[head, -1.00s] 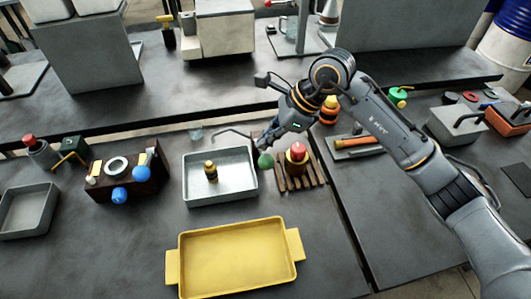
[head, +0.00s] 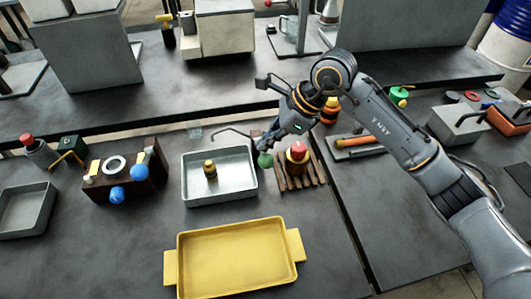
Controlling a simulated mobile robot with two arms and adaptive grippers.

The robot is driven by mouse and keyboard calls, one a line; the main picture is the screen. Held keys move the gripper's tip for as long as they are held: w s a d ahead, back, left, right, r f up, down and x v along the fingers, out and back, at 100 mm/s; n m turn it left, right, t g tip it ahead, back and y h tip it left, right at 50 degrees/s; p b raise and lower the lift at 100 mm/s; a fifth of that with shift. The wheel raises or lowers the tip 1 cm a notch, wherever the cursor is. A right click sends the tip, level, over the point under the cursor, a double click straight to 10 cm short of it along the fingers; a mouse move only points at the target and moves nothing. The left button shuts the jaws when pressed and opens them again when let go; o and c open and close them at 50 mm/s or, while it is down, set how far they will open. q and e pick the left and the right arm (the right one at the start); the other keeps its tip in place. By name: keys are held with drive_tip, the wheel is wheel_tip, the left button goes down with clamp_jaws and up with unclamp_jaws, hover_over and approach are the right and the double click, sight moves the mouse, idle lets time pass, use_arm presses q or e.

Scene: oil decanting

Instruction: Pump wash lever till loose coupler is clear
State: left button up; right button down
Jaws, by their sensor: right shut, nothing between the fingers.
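A small brass-coloured coupler with a dark band (head: 210,170) stands in the grey metal wash basin (head: 190,199). A thin spout arches over the basin's back right. A green ball knob (head: 265,160), which looks like the wash lever's end, is just right of the basin; the rest of the lever is hidden. My right gripper (head: 262,146) is shut and empty, right above and behind the knob. I cannot tell whether it touches the knob. My left gripper is not in view.
A slatted wooden rack (head: 290,180) with a red-topped coupler (head: 298,152) stands right of the basin. A yellow tray (head: 240,262) lies in front. A dark block with blue knobs (head: 120,190) and a grey bin (head: 22,212) are at left.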

sight(272, 160)
drive_tip(key=shift+s+d+f+b, duration=0.1)
drive_tip(key=shift+s+f+b, duration=0.3)
drive_tip(key=shift+f+b, duration=0.45)
drive_tip(key=shift+s+d+f+b, duration=0.1)
drive_tip(key=shift+s+f+b, duration=0.3)
drive_tip(key=shift+f+b, duration=0.4)
drive_tip(key=shift+s+d+f+b, duration=0.1)
drive_tip(key=shift+s+f+b, duration=0.3)
drive_tip(key=shift+f+b, duration=0.45)
idle(2.4)
idle(0.6)
drive_tip(key=shift+w+a+r+p, duration=0.1)
drive_tip(key=shift+w+r+p, duration=0.3)
drive_tip(key=shift+r, duration=0.55)
drive_tip(key=shift+w+a+r+p, duration=0.15)
drive_tip(key=shift+w+r+p, duration=0.15)
drive_tip(key=shift+w+r, duration=0.5)
drive_tip(key=shift+w+a+r+p, duration=0.1)
drive_tip(key=shift+w+r+p, duration=0.2)
drive_tip(key=shift+r, duration=0.85)
drive_tip(key=shift+s, duration=0.1)
drive_tip(key=shift+w+a+r+p, duration=0.1)
drive_tip(key=shift+w+r+p, duration=0.25)
drive_tip(key=shift+r, duration=0.4)
drive_tip(key=shift+w+a+r+p, duration=0.1)
drive_tip(key=shift+w+r+p, duration=0.25)
drive_tip(key=shift+r, duration=0.45)
drive_tip(key=shift+w+r+p, duration=0.25)
drive_tip(key=shift+w+r, duration=0.1)
drive_tip(key=shift+r, duration=0.4)
